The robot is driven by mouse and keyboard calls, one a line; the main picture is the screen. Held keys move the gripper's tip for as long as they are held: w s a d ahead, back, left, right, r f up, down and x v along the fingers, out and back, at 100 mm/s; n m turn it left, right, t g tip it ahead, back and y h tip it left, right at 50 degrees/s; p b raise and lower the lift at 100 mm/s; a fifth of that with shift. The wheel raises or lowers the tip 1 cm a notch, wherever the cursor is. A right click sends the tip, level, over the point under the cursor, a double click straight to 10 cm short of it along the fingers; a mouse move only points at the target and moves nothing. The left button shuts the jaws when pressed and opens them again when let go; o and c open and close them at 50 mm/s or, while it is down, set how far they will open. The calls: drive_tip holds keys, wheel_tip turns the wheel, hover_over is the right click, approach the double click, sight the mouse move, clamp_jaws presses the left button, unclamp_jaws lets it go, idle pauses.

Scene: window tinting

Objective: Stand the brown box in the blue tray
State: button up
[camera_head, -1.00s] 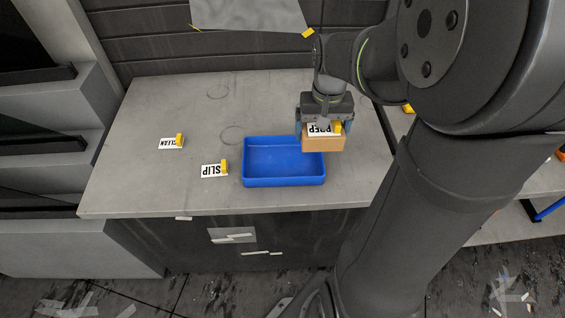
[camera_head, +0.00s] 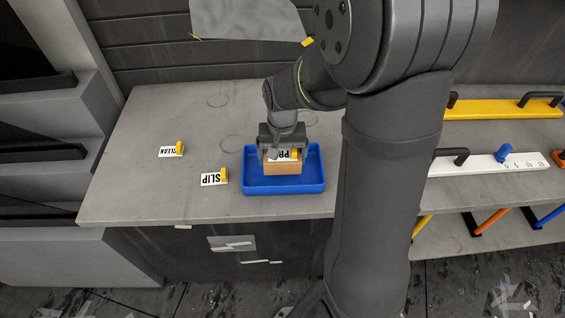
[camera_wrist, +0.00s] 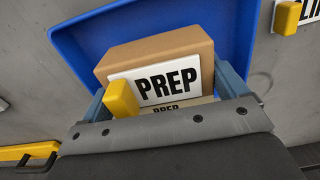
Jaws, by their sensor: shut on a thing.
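The brown box (camera_head: 283,168) is in my gripper (camera_head: 283,150), over the blue tray (camera_head: 284,187) in the head view. In the wrist view the box (camera_wrist: 155,55) sits between the two blue-grey fingers of my gripper (camera_wrist: 165,95), with the blue tray (camera_wrist: 222,25) behind it. A white PREP label (camera_wrist: 160,82) with a yellow tab (camera_wrist: 121,98) is on the near side of the box. My gripper is shut on the box. I cannot tell whether the box touches the tray floor.
A SLIP card (camera_head: 211,179) with a yellow tab lies left of the tray, and a CLEAN card (camera_head: 170,151) lies farther left. The grey worktop (camera_head: 130,190) is otherwise mostly clear. A rack with yellow and white tools (camera_head: 490,165) stands at the right.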

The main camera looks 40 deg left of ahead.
drive_tip(key=shift+f, duration=1.65)
drive_tip(key=o, duration=0.8)
drive_tip(key=shift+f, duration=0.15)
drive_tip(key=shift+c, duration=0.2)
wheel_tip(320, 180, up, 12)
drive_tip(key=shift+r, duration=0.2)
drive_tip(key=shift+f, duration=0.1)
wheel_tip(320, 180, down, 12)
drive_tip(key=shift+f, duration=0.15)
drive_tip(key=shift+r, duration=1.9)
